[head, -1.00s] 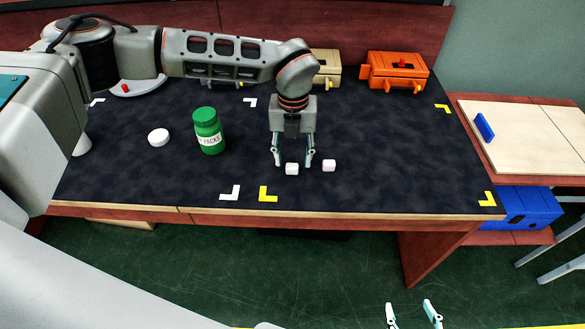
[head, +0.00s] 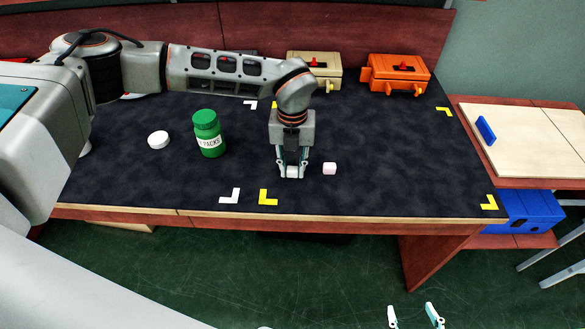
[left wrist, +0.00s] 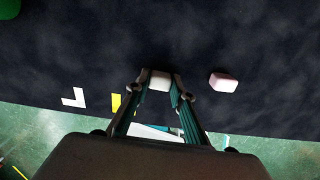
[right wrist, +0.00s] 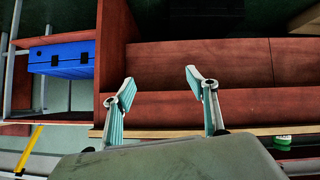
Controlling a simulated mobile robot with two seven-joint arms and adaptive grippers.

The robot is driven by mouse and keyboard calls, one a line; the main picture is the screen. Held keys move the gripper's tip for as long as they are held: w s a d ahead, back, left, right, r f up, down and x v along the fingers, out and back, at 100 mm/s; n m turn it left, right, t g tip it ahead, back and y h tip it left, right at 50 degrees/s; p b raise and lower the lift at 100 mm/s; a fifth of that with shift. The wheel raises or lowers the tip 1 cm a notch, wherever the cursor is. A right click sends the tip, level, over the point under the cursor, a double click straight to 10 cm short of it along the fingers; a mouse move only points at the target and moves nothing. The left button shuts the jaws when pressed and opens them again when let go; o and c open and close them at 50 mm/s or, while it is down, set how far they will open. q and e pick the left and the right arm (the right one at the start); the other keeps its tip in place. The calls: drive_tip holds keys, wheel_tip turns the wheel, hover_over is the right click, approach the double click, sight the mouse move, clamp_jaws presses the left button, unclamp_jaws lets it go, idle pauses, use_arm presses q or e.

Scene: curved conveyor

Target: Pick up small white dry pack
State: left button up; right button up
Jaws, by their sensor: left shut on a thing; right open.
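The small white dry pack (head: 292,171) is a little white block on the dark table mat. My left gripper (head: 291,173) points down and is shut on it; the pack also shows between the fingertips in the left wrist view (left wrist: 159,82). A similar pinkish pack (head: 330,168) lies just to the right, apart from the gripper, and shows in the left wrist view (left wrist: 223,82). My right gripper (head: 415,314) is open and empty, low in front of the table; its spread fingers show in the right wrist view (right wrist: 165,100).
A green bottle labelled with "PACKS" (head: 208,134) and a white round cap (head: 158,140) stand left on the mat. A beige box (head: 314,72) and an orange box (head: 395,75) sit at the back. White and yellow corner marks lie near the front edge. The mat's right side is clear.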

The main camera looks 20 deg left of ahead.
sight(293, 168)
use_arm(q)
wheel_tip(293, 168, up, 20)
drive_tip(key=p, duration=0.2)
idle(0.4)
